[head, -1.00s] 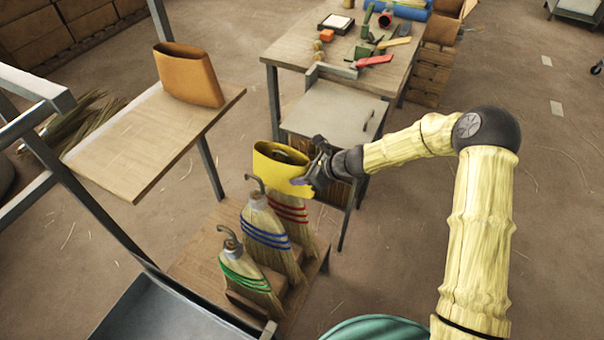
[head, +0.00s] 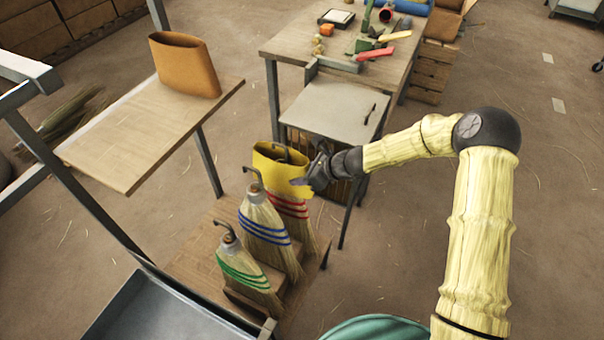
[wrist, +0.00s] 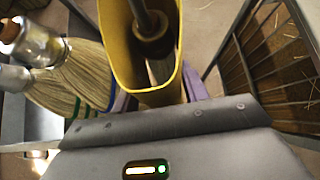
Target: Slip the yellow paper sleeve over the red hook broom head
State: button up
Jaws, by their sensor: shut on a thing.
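The yellow paper sleeve (head: 281,174) is held upright by my gripper (head: 306,179), which is shut on its right side. The sleeve is around the upper part of the red-banded broom head (head: 290,206). The grey hook tip of that broom shows inside the sleeve's open top, and its red bands show just below the sleeve's lower edge. In the wrist view the sleeve (wrist: 115,45) surrounds the dark hook and neck (wrist: 151,38). How far the sleeve touches the straw is hidden.
A blue-banded broom head (head: 265,228) and a green-banded one (head: 242,266) stand close by on the wooden stand (head: 190,262). An orange-brown sleeve (head: 185,66) stands on a side shelf (head: 120,150). A tool table (head: 300,45) is behind.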

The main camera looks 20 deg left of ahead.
jog(key=b, duration=0.9)
send_over(303, 212)
jog(key=shift+a+f, duration=0.2)
jog(key=shift+f, duration=4.7)
jog(key=shift+f, duration=0.1)
jog(key=shift+f+b, duration=5.05)
jog(key=shift+f, duration=0.25)
jog(key=shift+f+b, duration=0.7)
jog(key=shift+f, duration=0.1)
jog(key=o, duration=0.9)
